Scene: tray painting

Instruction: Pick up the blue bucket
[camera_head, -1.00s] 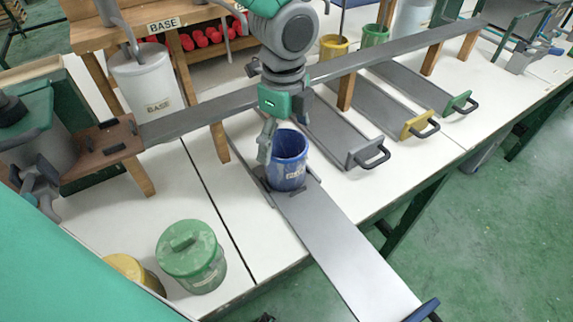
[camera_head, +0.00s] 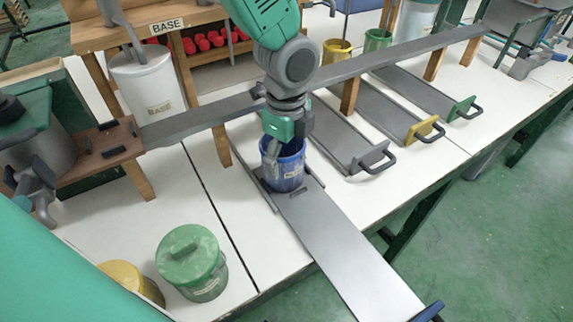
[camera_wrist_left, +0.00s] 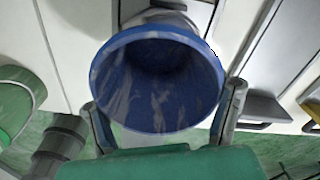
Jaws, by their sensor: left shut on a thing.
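The blue bucket (camera_head: 284,178) stands upright near the inner end of a long grey sliding tray (camera_head: 345,240) in the head view. It has a pale label on its front. My left gripper (camera_head: 287,148) comes down over it and is shut on it. In the left wrist view, the bucket's open mouth (camera_wrist_left: 160,80) fills the middle, with paint smears inside. Part of the far rim is hidden by the gripper in the head view. My right gripper is out of view.
A grey raised rail (camera_head: 400,50) crosses behind. A lidded green bucket (camera_head: 191,262) and a yellow bucket (camera_head: 132,282) stand front left. White table is clear between.

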